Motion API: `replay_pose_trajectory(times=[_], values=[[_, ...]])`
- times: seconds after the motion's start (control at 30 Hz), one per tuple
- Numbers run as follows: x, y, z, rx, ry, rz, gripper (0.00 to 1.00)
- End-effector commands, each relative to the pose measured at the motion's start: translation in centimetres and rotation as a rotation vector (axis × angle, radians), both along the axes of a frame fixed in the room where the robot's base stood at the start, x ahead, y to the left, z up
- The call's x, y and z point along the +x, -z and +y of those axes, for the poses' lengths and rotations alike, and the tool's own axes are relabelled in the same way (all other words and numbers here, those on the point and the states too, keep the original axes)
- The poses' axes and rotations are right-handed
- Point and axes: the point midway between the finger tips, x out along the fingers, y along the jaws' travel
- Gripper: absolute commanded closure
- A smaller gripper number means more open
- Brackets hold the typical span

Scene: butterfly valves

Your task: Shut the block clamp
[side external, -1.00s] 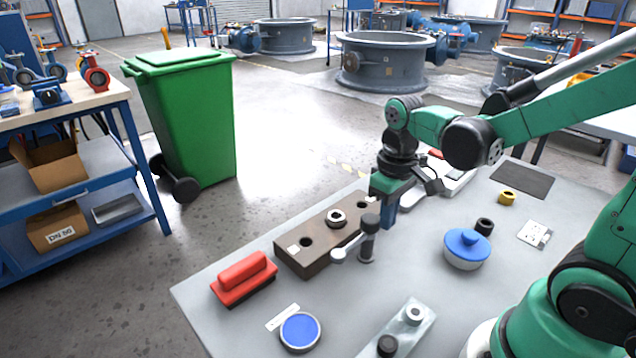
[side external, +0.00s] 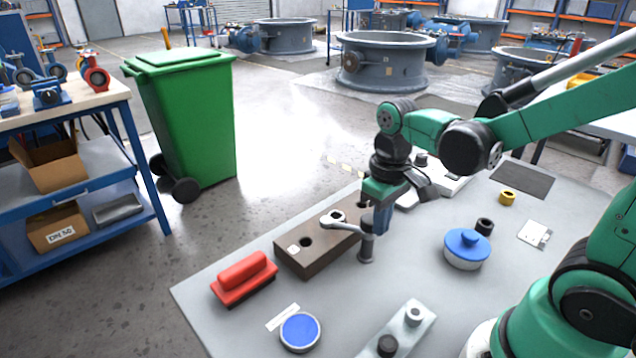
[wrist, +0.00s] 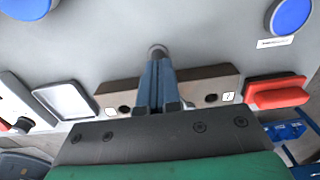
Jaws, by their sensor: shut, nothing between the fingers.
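The block clamp has a brown block (side external: 318,258) with holes, a short grey post (side external: 366,248) standing at its front edge, and a swing arm with a pale ring-shaped end (side external: 333,218). The arm reaches from the post top over the block, and its ring end is over the nut there. My gripper (side external: 382,230) is shut and empty, with its blue fingers right beside the post. I cannot tell if they touch it. In the wrist view my fingers (wrist: 158,75) cover the middle of the block (wrist: 205,88) and hide the arm; the post top shows just beyond them.
A red-handled block (side external: 244,278) lies left of the clamp. A round blue-topped tin (side external: 300,332) and a plate with knobs (side external: 405,328) are in front. Grey table is clear between them.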

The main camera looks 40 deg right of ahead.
Motion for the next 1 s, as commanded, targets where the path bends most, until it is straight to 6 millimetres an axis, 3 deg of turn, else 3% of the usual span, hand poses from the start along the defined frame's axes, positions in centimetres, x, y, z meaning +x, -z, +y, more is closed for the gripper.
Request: replay_pose_trajectory(times=[0.57,0.83,1.0], values=[[0.3,0.0,0.4,-0.001,0.0,-0.007,1.0],[-0.5,0.0,0.7,-0.001,-0.001,-0.005,1.0],[-0.5,-1.4,0.7,-0.001,0.0,-0.003,1.0]])
